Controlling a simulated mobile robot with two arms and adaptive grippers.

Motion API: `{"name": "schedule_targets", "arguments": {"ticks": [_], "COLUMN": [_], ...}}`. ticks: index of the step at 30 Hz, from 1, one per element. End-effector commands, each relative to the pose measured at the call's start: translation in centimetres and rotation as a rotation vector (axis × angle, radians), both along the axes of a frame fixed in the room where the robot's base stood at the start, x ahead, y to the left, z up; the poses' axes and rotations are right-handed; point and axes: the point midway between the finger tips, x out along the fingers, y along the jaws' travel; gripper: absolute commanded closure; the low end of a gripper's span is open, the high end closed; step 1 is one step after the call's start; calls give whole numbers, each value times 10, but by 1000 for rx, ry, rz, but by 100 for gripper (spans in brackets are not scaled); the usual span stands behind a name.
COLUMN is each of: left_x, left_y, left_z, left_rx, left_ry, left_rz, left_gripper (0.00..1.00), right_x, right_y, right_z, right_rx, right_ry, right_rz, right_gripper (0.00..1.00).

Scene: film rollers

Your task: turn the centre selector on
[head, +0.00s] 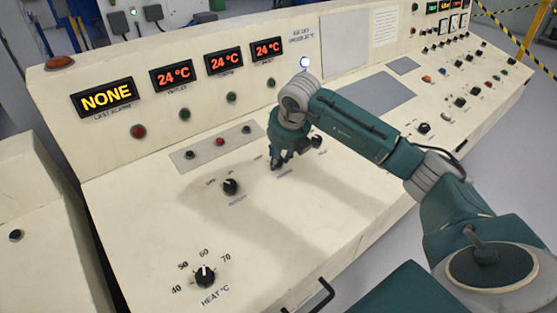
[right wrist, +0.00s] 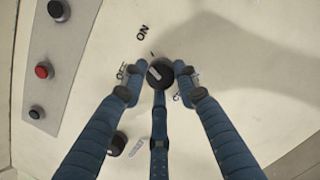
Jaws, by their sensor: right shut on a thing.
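The centre selector (right wrist: 160,73) is a round black knob with a pale pointer mark. In the right wrist view an "ON" label stands above it and an "OFF" label to its left. The pointer seems to lie toward the left, but its exact angle is hard to tell. My right gripper (right wrist: 158,80) is shut on this knob, with its blue fingers around it. In the head view the right gripper (head: 281,159) reaches down to the panel and mostly hides the knob. My left gripper is in neither view.
A left selector knob (head: 230,186) and a right one (head: 316,140) stand on either side. A heat dial (head: 205,275) is nearer the front. A plate with a red button (head: 220,142) lies behind. The sloped panel (head: 130,220) is bare at left.

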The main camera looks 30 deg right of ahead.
Motion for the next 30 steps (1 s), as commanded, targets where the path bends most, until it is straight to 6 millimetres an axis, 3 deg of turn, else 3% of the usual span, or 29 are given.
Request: {"name": "schedule_targets", "arguments": {"ticks": [12, 30], "left_x": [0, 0], "left_y": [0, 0], "left_z": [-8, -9], "left_rx": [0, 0], "left_ry": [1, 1], "left_rz": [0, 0], "left_gripper": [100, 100], "right_x": [5, 5], "right_y": [-4, -4], "right_z": [8, 9], "right_rx": [46, 54], "right_ry": [-18, -18], "right_rz": [-212, -248], "right_gripper": [96, 96]}}
